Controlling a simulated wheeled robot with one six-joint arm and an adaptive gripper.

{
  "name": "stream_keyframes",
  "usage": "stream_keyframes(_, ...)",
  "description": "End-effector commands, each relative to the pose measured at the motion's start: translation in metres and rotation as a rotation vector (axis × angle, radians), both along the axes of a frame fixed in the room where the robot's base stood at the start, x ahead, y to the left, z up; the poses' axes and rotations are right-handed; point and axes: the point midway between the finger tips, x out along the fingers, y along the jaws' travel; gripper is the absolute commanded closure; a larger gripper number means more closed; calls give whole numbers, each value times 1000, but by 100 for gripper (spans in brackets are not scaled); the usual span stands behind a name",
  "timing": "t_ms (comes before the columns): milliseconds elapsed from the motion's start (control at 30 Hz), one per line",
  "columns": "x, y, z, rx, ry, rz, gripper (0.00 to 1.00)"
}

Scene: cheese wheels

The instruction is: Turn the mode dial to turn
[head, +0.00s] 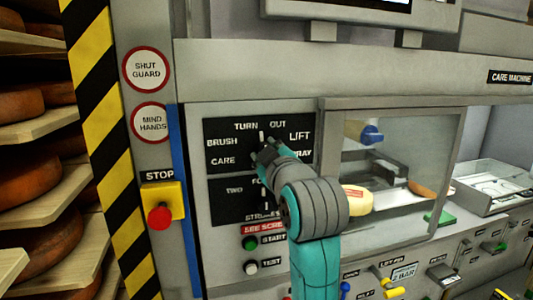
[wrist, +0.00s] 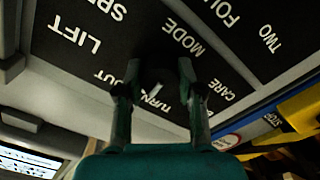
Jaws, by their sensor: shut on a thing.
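The mode dial (wrist: 157,80) is a dark round knob with a pale pointer mark, on a black panel (head: 222,130) lettered CARE, BRUSH, TURN, OUT, LIFT and SPRAY. My gripper (head: 265,152) reaches up to this panel and covers most of the dial in the head view. In the wrist view, my gripper (wrist: 159,70) has one finger on each side of the dial and is shut on it. In the head view a pale mark stands upright above the fingers, between TURN and OUT. I cannot tell exactly which label the pointer meets.
A second black dial panel (head: 229,203) lies below, partly hidden by my arm. The green START button (head: 250,243) and red stop button (head: 159,217) are nearby. A windowed chamber at right holds a cheese wheel (head: 357,199). Cheese shelves (head: 42,128) stand at left.

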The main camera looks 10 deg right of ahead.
Motion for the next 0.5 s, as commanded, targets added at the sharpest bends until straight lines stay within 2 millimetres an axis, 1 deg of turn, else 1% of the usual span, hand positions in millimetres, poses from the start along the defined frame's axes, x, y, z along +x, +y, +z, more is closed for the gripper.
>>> stream_keyframes(200,0,0,0,-145,-12,1,98)
stream_keyframes(500,0,0,0,-256,-21,1,98)
